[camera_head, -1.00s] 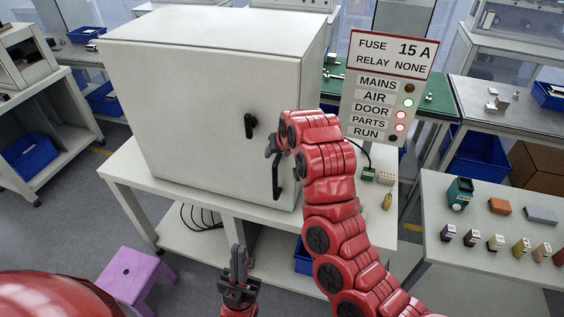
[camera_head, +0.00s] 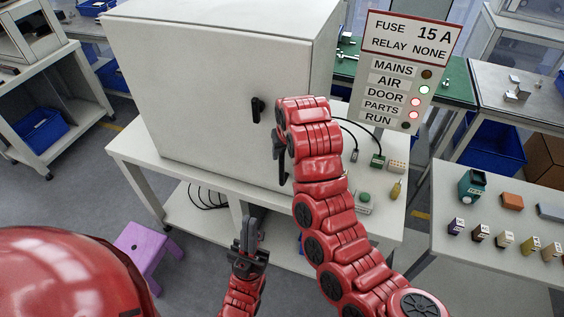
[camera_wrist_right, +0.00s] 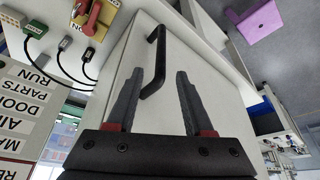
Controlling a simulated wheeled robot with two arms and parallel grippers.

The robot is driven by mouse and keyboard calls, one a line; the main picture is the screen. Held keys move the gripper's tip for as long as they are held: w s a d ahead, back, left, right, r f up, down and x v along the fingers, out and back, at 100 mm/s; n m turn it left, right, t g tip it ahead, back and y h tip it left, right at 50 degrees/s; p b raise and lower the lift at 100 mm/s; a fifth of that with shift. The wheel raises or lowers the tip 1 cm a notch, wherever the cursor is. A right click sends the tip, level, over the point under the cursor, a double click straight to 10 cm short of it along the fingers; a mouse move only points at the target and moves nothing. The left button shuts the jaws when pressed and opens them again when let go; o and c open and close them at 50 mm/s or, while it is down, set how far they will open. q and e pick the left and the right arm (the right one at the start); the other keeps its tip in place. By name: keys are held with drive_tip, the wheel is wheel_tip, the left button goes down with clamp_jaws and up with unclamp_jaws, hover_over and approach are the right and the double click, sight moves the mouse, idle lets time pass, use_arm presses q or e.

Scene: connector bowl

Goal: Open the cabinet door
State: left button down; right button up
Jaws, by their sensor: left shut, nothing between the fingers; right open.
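The white cabinet (camera_head: 225,50) stands on a white table, and its door (camera_head: 200,105) looks shut. A black latch knob (camera_head: 257,109) sits on the door. Below it is a black vertical bar handle (camera_head: 281,172), partly hidden by my right arm; the handle also shows in the right wrist view (camera_wrist_right: 160,50). My right gripper (camera_wrist_right: 160,72) is open at the handle, with the bar appearing between its fingertips; I cannot tell whether they touch it. My left gripper (camera_head: 249,234) is shut and empty, low in front of the table.
A sign panel (camera_head: 408,70) stands right of the cabinet, with cables and small connectors (camera_head: 377,160) near it. A side table (camera_head: 480,205) at right holds several small parts. A purple stool (camera_head: 148,250) stands on the floor at left. A red lever (camera_wrist_right: 90,18) shows in the wrist view.

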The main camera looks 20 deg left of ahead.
sight(283, 161)
drive_tip(key=p+x, duration=0.3)
drive_tip(key=x, duration=0.4)
drive_tip(key=shift+w+a+f, duration=0.15)
drive_tip(key=shift+a+f, duration=0.05)
drive_tip(key=shift+f, duration=0.05)
drive_tip(key=shift+w+a+f, duration=0.1)
drive_tip(key=shift+w+f, duration=0.1)
drive_tip(key=shift+f, duration=0.45)
clamp_jaws()
idle(0.7)
